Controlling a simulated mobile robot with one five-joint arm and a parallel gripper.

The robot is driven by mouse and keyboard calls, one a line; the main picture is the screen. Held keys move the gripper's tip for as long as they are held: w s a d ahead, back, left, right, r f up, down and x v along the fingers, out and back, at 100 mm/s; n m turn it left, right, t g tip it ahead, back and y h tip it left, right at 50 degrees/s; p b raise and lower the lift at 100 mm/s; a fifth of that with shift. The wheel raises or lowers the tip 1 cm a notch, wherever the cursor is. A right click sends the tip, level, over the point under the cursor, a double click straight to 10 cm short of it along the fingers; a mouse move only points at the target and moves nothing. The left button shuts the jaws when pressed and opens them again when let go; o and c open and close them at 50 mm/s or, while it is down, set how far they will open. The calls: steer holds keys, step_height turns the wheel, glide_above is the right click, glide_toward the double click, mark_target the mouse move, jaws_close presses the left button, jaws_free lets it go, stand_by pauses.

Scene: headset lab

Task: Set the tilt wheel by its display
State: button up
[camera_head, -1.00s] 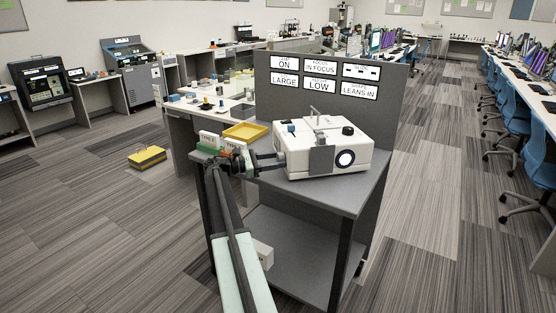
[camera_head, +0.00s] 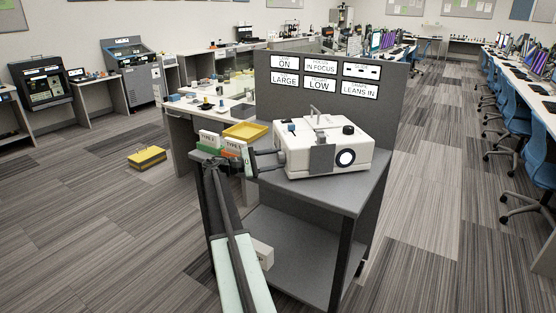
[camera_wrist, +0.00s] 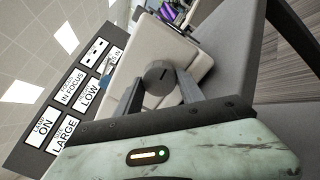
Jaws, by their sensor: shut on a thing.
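A white projector (camera_head: 325,152) sits on the grey cart. My gripper (camera_head: 279,160) reaches its left side. In the wrist view, my gripper's two fingers (camera_wrist: 158,92) stand on either side of a round grey knob with a dark line, the tilt wheel (camera_wrist: 158,74), and are shut on it. On the upright panel, a display (camera_head: 359,88) reads LEANS IN, and another (camera_head: 319,86) reads LOW. I cannot surely read their small headings. Other displays read ON, IN FOCUS and LARGE.
The grey cart (camera_head: 350,205) has a lower shelf. A yellow tray (camera_head: 245,132) and cards marked TYPE (camera_head: 209,140) are left of the projector. A yellow case (camera_head: 147,157) lies on the floor. Blue chairs line the right; the floor between is clear.

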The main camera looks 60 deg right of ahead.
steer(key=m, duration=0.6)
steer(key=shift+w, duration=0.15)
steer(key=shift+m, duration=0.3)
steer(key=o, duration=1.4)
steer(key=shift+c, duration=0.2)
steer(key=v, duration=0.7)
steer(key=shift+w+a+b, duration=0.3)
steer(key=shift+b, duration=0.1)
steer(key=shift+f, duration=0.15)
